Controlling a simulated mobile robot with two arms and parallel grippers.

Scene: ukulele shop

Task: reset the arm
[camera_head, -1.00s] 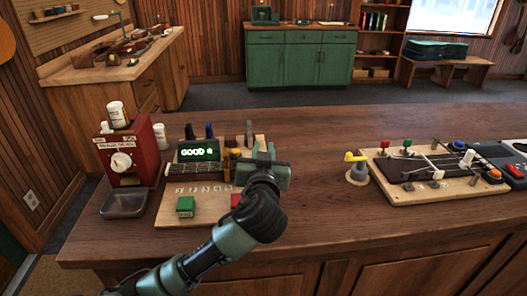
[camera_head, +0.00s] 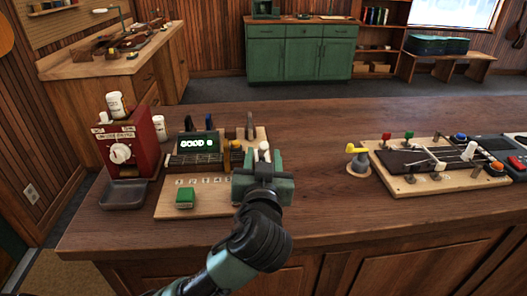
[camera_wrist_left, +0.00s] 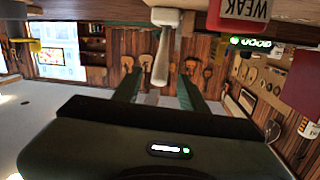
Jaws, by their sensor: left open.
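My left gripper (camera_head: 263,160) is in the middle of the head view, at the right end of a small wooden test board (camera_head: 215,206). It is open, with two green fingers apart in the left wrist view (camera_wrist_left: 160,88). A white-tipped handle (camera_head: 264,148) shows between the fingers in the head view. In the left wrist view, which looks upside down, the white handle (camera_wrist_left: 164,45) lies along the gap between the fingers. I cannot tell if they touch it. A red block marked WEAK (camera_wrist_left: 247,8) is close by in that view; my gripper hides it in the head view.
The board has a green-lit display (camera_head: 197,143) and a green block (camera_head: 185,198). A red machine (camera_head: 128,145) with a grey tray (camera_head: 124,194) stands left. A yellow-handled peg (camera_head: 357,158) and another fixture board (camera_head: 430,182) are right. Bare counter lies between.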

